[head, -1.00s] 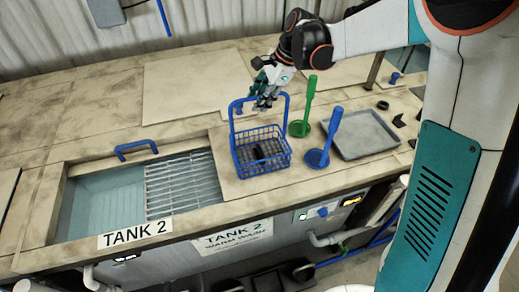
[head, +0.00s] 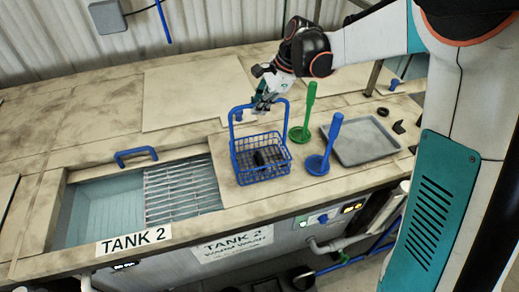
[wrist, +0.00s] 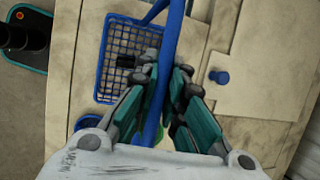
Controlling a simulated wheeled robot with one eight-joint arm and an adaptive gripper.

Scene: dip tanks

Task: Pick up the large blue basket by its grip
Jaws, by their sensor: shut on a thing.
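The large blue basket (head: 262,162) is a wire-mesh basket with a tall hooped grip (head: 232,128), standing upright on the counter right of the tank opening. Dark parts lie inside it. My gripper (head: 262,103) is at the top bar of the grip, reaching in from behind. In the wrist view, the blue grip (wrist: 172,35) passes between the fingers of my gripper (wrist: 167,72), which are shut on it. The basket's mesh (wrist: 122,62) shows beyond the fingers, partly hidden by them.
A green ladle-like tool (head: 305,112) and a blue one (head: 328,145) stand close right of the basket. A grey tray (head: 362,140) lies farther right. To the left, Tank 2 (head: 105,212) is open, partly covered by a metal grating (head: 180,190). Flat lids lie behind.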

